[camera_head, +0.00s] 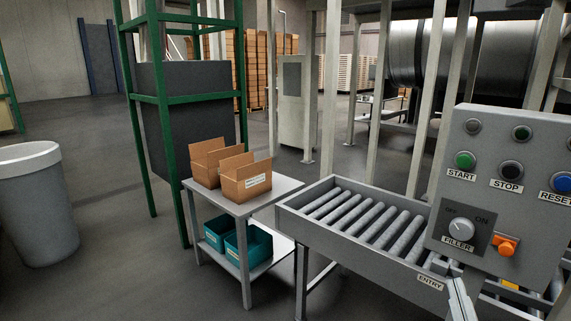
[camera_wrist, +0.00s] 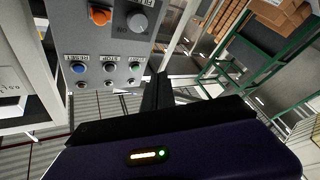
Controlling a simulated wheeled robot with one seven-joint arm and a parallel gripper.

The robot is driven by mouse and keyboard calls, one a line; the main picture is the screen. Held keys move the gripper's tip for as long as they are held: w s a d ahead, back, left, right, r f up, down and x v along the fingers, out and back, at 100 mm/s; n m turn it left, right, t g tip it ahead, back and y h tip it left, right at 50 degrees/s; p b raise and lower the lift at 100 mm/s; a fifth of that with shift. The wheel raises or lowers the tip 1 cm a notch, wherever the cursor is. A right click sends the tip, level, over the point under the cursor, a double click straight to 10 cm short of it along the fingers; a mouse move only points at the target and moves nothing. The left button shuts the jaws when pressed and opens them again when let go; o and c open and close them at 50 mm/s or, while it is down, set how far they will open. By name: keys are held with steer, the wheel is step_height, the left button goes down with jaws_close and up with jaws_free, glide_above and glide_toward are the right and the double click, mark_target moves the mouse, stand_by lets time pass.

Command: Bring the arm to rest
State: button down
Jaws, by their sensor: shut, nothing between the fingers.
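My gripper (camera_wrist: 157,82) shows in the wrist view as two dark fingers together, shut and empty. They point toward the grey control panel (camera_head: 485,200), which appears upside down in the wrist view (camera_wrist: 85,40). I cannot tell the gap between fingertips and panel. I cannot make out my gripper for certain in the head view. The panel carries a green START button (camera_head: 465,160), a black STOP button (camera_head: 511,168), a blue RESET button (camera_head: 562,184), a FILLER knob (camera_head: 461,229) and an orange part (camera_head: 507,245).
A roller conveyor (camera_head: 290,207) marked ENTRY lies left of the panel. A small table (camera_head: 283,186) holds open cartons (camera_head: 245,182), with teal bins (camera_head: 258,249) below. A green frame (camera_head: 135,120) and a grey barrel (camera_head: 38,210) stand left. Floor between them is clear.

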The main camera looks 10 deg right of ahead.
steer(key=s+a+f+m+g+y, duration=0.1)
steer(key=s+a+f, duration=0.3)
steer(key=s, duration=0.5)
steer(key=s+a+f+g+y, duration=0.2)
steer(key=s+a+f+y, duration=0.2)
steer(key=s+f, duration=0.3)
steer(key=s+a+f+m+g+y, duration=0.1)
steer(key=s+a+f, duration=0.4)
steer(key=s, duration=0.7)
steer(key=shift+s+a+f+m+g+y, duration=0.25)
steer(key=shift+s+g+y, duration=0.2)
steer(key=shift+y, duration=0.35)
